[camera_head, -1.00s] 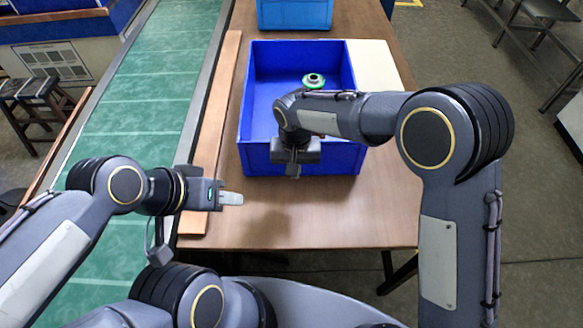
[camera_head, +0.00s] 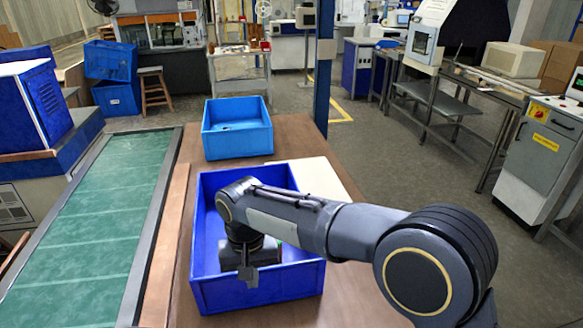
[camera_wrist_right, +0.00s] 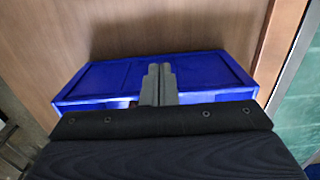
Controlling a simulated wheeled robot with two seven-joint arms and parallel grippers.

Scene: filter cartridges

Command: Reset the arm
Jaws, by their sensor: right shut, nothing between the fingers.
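My right gripper (camera_head: 250,276) points down over the near part of the dark blue bin (camera_head: 200,240) in the head view. Its fingers are closed together with nothing between them. In the right wrist view the two grey fingers (camera_wrist_right: 158,84) lie side by side in front of the blue bin wall (camera_wrist_right: 215,72). My right arm crosses the bin and hides much of its inside, so I cannot make out any cartridge there. My left arm and gripper are outside both current views.
A lighter blue bin (camera_head: 236,140) stands farther back on the brown table (camera_head: 295,128). A pale board (camera_head: 318,180) lies right of the dark blue bin. The green conveyor (camera_head: 95,215) runs along the left, with a wooden strip (camera_head: 165,240) beside it.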

